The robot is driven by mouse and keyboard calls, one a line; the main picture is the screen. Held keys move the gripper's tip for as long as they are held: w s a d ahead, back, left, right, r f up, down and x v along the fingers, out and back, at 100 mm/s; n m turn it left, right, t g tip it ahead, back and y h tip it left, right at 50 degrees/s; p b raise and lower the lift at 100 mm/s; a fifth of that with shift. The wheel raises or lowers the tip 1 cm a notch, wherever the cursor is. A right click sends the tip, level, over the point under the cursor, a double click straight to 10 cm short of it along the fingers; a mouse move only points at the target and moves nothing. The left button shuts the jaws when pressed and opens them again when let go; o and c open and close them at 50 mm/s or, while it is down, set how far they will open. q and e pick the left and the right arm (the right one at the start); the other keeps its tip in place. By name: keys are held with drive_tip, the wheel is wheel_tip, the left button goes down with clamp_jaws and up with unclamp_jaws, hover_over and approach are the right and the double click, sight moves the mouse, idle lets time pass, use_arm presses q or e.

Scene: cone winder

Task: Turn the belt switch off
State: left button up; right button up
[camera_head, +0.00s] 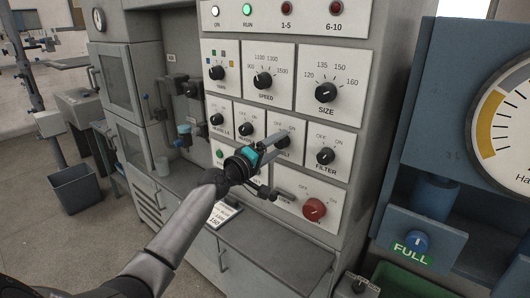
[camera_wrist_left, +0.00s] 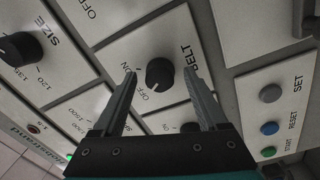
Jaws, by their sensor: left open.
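The belt switch is a round black knob on a white plate marked BELT, OFF and ON. In the left wrist view the knob (camera_wrist_left: 160,72) sits between the two fingertips of my left gripper (camera_wrist_left: 160,74), with a gap on each side. In the head view my left gripper (camera_head: 275,141) reaches from below left to the panel. It is open and empty in front of the BELT plate and hides most of the knob. My right gripper is not in view.
A filter knob (camera_head: 326,156) is close to the right of the gripper, with a red knob (camera_head: 314,210) below. Size (camera_head: 326,93) and speed (camera_head: 263,81) knobs are above. A grey ledge (camera_head: 275,250) juts out under the panel. A blue machine (camera_head: 425,130) stands at right.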

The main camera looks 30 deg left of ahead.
use_arm(q)
drive_tip(key=shift+s+a+f, duration=0.1)
drive_tip(key=shift+s, duration=0.55)
drive_tip(key=s+a+b, duration=0.1)
drive_tip(key=s, duration=1.2)
drive_tip(key=shift+s+a+f+b, duration=0.15)
drive_tip(key=shift+s+f+b, duration=0.05)
drive_tip(key=shift+s+b, duration=0.15)
